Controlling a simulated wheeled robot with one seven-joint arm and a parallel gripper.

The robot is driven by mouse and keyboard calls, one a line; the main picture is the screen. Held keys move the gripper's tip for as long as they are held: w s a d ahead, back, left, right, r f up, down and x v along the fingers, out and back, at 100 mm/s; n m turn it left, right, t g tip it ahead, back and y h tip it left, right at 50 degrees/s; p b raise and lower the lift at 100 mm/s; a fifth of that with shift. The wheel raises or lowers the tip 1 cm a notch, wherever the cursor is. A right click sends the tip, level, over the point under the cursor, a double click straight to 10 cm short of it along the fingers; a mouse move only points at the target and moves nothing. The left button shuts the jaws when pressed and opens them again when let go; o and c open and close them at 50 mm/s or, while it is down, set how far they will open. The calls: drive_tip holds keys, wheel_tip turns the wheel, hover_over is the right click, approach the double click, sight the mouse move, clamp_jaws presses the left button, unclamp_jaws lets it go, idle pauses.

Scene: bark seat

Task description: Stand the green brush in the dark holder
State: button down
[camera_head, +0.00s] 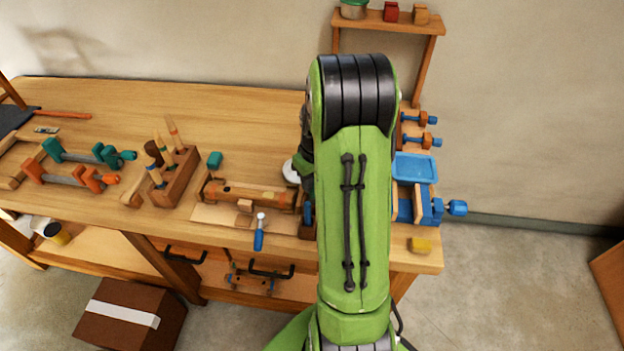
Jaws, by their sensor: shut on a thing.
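I cannot make out the green brush in the head view. My own green arm stands across the middle of the picture and hides my gripper, along with anything in it. A dark brown wooden block (178,184) with several upright wooden-handled tools stands on the workbench left of my arm. I cannot tell whether this block is the dark holder or whether the holder is hidden behind my arm.
The workbench (240,110) has clear wood at the back. A blue tray (414,167) and blue vise (437,209) are right.

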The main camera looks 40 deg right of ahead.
drive_tip(key=shift+f+b, duration=0.35)
drive_tip(key=c, duration=0.6)
unclamp_jaws()
drive_tip(key=shift+r+p, duration=2.8)
drive_tip(key=shift+r, duration=0.8)
drive_tip(key=shift+f, duration=0.1)
